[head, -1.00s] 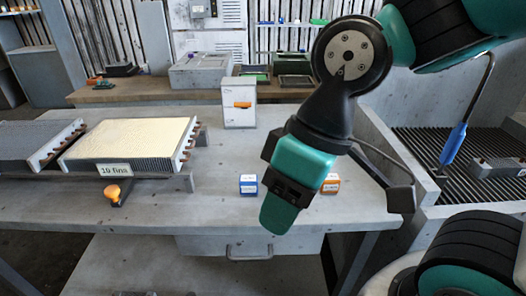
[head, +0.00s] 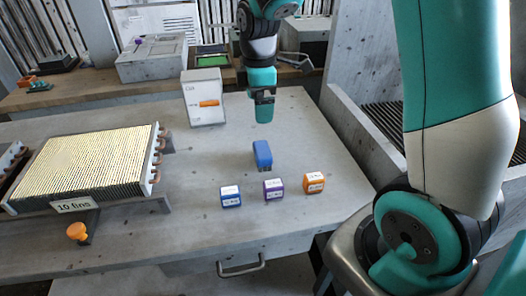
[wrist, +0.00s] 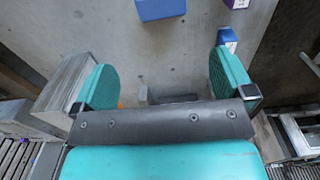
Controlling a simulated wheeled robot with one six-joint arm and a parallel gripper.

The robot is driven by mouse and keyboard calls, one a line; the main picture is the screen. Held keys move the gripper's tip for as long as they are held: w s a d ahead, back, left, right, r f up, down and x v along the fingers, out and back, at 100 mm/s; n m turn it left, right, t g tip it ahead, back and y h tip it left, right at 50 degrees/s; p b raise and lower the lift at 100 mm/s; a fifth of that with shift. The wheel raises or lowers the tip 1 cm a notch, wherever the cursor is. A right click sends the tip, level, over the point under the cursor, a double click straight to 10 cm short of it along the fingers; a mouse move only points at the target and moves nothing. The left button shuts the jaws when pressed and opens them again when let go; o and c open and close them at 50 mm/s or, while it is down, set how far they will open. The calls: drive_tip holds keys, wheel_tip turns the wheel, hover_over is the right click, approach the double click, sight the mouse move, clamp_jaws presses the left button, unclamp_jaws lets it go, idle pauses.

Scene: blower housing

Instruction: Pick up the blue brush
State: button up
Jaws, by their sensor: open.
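A small blue block-like object (head: 262,154), which I take to be the blue brush, stands on the grey workbench (head: 225,160) behind the small labelled boxes in the head view. Its bristles cannot be made out. A blue object, probably the same one, is cut off by the top edge of the wrist view (wrist: 160,9). My gripper (head: 264,108) is above the bench, farther back than the blue object and apart from it. In the wrist view my gripper (wrist: 165,80) has its two teal fingers spread wide with nothing between them.
Blue (head: 231,197), purple (head: 273,189) and orange (head: 314,183) labelled boxes stand in front of the blue object. A white box (head: 204,98) with an orange mark stands left of my gripper. A finned coil (head: 85,165) lies at left. A concrete-like wall (head: 350,120) bounds the bench at right.

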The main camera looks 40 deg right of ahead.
sight(262, 149)
wheel_tip(262, 149, down, 11)
drive_tip(key=shift+s+f+p, duration=0.1)
drive_tip(key=shift+p, duration=0.45)
drive_tip(key=f, duration=0.2)
drive_tip(key=f+p, duration=0.1)
drive_tip(key=f, duration=0.2)
drive_tip(key=shift+s+d+f, duration=0.15)
drive_tip(key=shift+d+f, duration=0.1)
drive_tip(key=shift+f, duration=0.05)
drive_tip(key=shift+c, duration=0.2)
drive_tip(key=c, duration=0.8)
drive_tip(key=shift+r, duration=0.15)
